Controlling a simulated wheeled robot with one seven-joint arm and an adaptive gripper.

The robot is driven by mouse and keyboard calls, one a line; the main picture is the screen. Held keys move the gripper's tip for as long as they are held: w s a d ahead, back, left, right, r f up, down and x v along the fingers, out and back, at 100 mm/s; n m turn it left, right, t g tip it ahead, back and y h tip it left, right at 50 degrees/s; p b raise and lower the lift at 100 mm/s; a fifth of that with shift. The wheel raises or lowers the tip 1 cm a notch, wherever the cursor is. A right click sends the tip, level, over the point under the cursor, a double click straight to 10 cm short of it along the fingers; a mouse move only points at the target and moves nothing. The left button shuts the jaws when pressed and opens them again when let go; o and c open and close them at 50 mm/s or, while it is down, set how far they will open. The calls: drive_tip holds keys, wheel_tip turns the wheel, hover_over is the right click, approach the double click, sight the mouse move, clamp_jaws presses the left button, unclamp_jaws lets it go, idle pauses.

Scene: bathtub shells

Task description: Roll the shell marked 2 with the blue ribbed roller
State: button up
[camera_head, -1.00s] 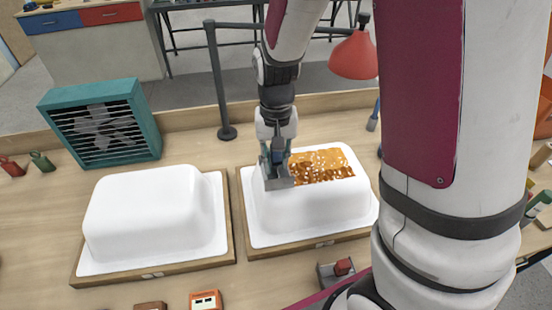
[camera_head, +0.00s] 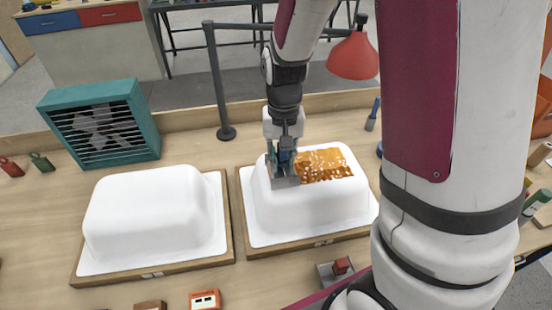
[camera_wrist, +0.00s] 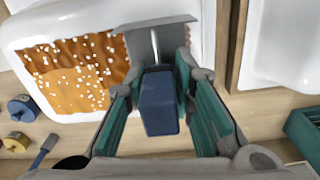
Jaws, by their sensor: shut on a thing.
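My gripper (camera_head: 281,158) is shut on a tool with a blue block handle (camera_wrist: 158,103), a thin metal rod and a wide grey head (camera_head: 286,181). I cannot make out ribs on the head. The head is at the top of the right white shell (camera_head: 300,212), by the left edge of an orange-brown patch (camera_head: 325,164) with white flecks. I cannot tell whether it touches. The patch also shows in the wrist view (camera_wrist: 72,75), left of the tool. A second white shell (camera_head: 150,215) stands bare on the left. The marks on both wooden bases are too small to read.
A teal fan box (camera_head: 100,122) stands behind the left shell. A red lamp (camera_head: 354,56) and a dark post (camera_head: 218,85) are behind the right shell. A small grey holder (camera_head: 340,272) and an orange box (camera_head: 205,299) lie in front.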

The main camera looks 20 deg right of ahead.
drive_tip(key=shift+s+d, duration=0.3)
drive_tip(key=shift+d, duration=1.1)
drive_tip(key=shift+s+d, duration=0.25)
drive_tip(key=shift+d, duration=1.2)
drive_tip(key=shift+s+d, duration=0.3)
drive_tip(key=shift+d, duration=1.1)
drive_tip(key=shift+s+d+f, duration=0.1)
drive_tip(key=shift+s+d, duration=0.15)
drive_tip(key=shift+d, duration=0.7)
drive_tip(key=shift+s+d+f, duration=0.1)
drive_tip(key=shift+s+d, duration=0.1)
drive_tip(key=shift+d, duration=0.75)
drive_tip(key=shift+s+d+r, duration=0.1)
drive_tip(key=shift+s+d, duration=0.1)
drive_tip(key=shift+d, duration=0.85)
drive_tip(key=shift+s+d+f, duration=0.1)
drive_tip(key=shift+s+d, duration=0.1)
drive_tip(key=shift+d, duration=0.85)
drive_tip(key=shift+s+d+r, duration=0.1)
drive_tip(key=shift+s+d, duration=0.1)
drive_tip(key=shift+d, duration=0.85)
drive_tip(key=shift+p, duration=0.3)
drive_tip(key=shift+a, duration=0.1)
